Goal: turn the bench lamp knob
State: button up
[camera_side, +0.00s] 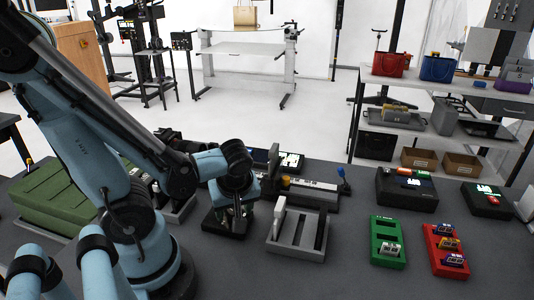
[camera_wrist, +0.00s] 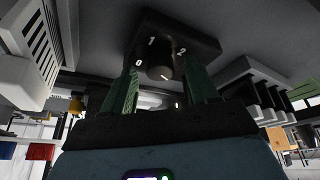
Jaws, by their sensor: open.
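The bench lamp knob (camera_wrist: 160,70) is a short dark cylinder with a pale mark, on a dark base plate (camera_wrist: 205,45) printed with 0, 1 and 2. In the side view the dark base (camera_side: 224,226) sits on the bench under my gripper (camera_side: 236,212), which hides the knob there. In the wrist view my gripper (camera_wrist: 162,66) is open, its two green fingers standing on either side of the knob. I see no clear contact between fingers and knob. Which number the mark faces is too small and dark to tell.
A grey slotted fixture (camera_side: 298,240) stands close to the right of the base. A grey device with a blue-tipped lever (camera_side: 312,190) lies behind. A green case (camera_side: 55,195) is at the left. Green (camera_side: 388,242) and red trays (camera_side: 446,249) lie farther right, with clear bench between.

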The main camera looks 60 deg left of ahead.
jog(key=shift+a+f, duration=0.1)
jog(key=shift+f, duration=0.05)
jog(key=c, duration=1)
jog(key=shift+s+m+t+h, duration=0.1)
jog(key=shift+m+t+h, duration=0.35)
jog(key=shift+m, duration=1.15)
jog(key=shift+c, duration=0.2)
jog(key=o, duration=1)
jog(key=shift+o, duration=0.2)
jog(key=v, duration=0.7)
